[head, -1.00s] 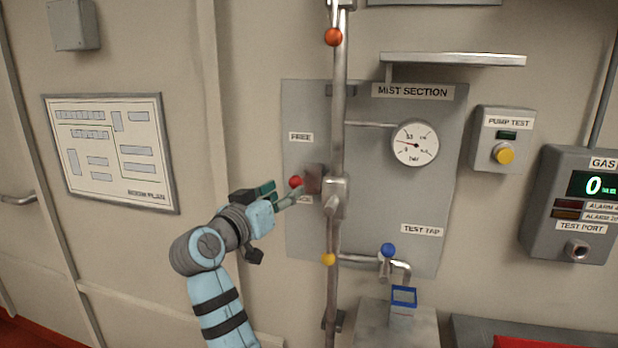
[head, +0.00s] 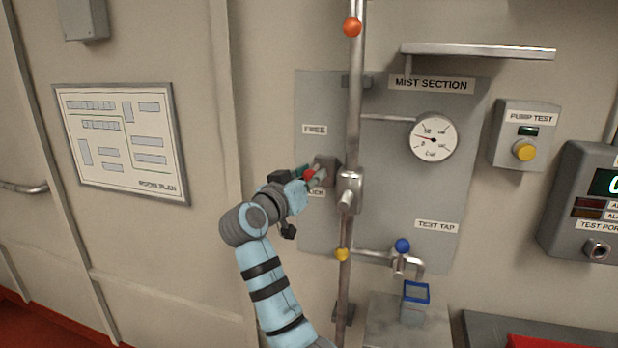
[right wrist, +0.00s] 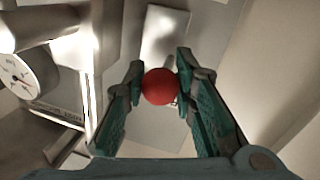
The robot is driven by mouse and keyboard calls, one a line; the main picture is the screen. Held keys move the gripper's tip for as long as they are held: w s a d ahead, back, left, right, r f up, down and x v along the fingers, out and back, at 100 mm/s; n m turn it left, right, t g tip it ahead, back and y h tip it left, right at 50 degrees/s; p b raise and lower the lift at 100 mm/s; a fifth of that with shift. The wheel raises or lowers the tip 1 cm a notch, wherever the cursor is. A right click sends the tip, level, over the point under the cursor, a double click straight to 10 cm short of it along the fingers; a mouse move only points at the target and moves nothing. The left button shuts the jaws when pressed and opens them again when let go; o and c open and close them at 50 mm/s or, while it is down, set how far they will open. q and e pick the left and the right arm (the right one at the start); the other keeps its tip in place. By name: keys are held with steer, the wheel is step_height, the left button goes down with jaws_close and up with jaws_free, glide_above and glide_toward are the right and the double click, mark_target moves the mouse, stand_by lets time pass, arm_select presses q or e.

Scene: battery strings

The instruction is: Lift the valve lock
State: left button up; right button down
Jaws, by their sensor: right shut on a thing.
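The valve lock shows as a small red ball knob (head: 310,174) on a grey block (head: 326,170) fixed to the panel, left of the vertical pipe. A FREE label is above it, and a partly hidden label is below. My right gripper (head: 312,176) is at the knob. In the right wrist view the red ball (right wrist: 160,86) sits between the two green-padded fingers (right wrist: 160,92), which are closed against its sides. My left gripper is not in view.
The vertical pipe (head: 354,100) with a valve body (head: 348,190) stands just right of the knob. A yellow ball (head: 342,254), a blue tap knob (head: 402,245) and a gauge (head: 431,139) are nearby.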

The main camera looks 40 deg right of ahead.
mark_target(308, 170)
steer(key=shift+r+p, duration=1)
steer(key=shift+r, duration=0.85)
steer(key=c, duration=1.3)
jaws_free()
steer(key=shift+f, duration=0.1)
steer(key=shift+s+a, duration=0.1)
steer(key=shift+a, duration=0.25)
steer(key=v, duration=0.7)
steer(key=shift+d, duration=0.15)
